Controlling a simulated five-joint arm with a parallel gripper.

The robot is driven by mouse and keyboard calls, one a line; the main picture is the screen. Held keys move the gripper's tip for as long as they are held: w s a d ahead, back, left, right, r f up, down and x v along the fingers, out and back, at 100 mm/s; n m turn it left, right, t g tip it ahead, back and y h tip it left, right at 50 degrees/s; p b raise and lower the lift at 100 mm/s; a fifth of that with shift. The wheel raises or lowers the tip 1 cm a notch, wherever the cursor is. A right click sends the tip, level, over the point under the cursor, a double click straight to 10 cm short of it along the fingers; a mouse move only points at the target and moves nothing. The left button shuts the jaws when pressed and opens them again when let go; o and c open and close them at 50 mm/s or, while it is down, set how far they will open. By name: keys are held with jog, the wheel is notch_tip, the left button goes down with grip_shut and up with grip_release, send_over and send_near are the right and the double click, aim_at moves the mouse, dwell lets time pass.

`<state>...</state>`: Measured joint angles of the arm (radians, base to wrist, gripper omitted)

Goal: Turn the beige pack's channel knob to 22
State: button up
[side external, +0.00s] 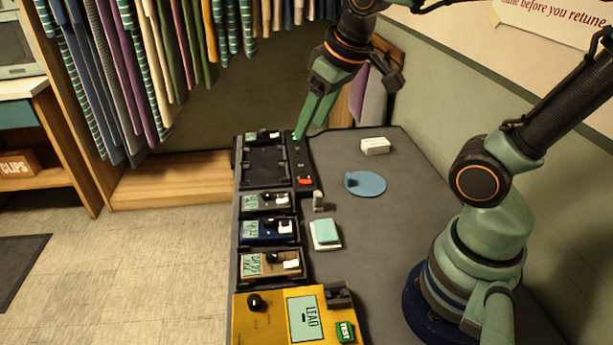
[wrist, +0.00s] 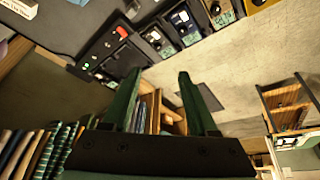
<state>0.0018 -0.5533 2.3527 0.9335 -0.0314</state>
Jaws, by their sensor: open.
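The beige pack (side external: 285,269) lies in the rack beside the yellow unit, with a dark knob (side external: 271,257), a white part and a small greenish display (side external: 250,265). The display's digits are too small to read surely. In the wrist view the beige pack (wrist: 221,19) is at the top edge, partly cut off. My gripper (side external: 312,122) is open and empty near the rack's far end, well away from the beige pack. Its two fingers (wrist: 158,74) stand apart in the wrist view with nothing between them.
A blue pack (side external: 268,239) and a grey pack (side external: 265,210) lie farther along, then empty slots (side external: 265,167). The yellow LEAD unit (side external: 270,320) is nearest. A blue disc (side external: 365,184), white box (side external: 375,146) and pale pads (side external: 325,233) lie on the table. Garments hang behind.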

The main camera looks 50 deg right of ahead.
jog(key=n+g, duration=0.5)
jog(key=n, duration=0.5)
send_near(271, 254)
notch_tip(271, 254, down, 8)
jog(key=shift+s+f, duration=0.1)
jog(key=shift+s, duration=0.05)
grip_shut()
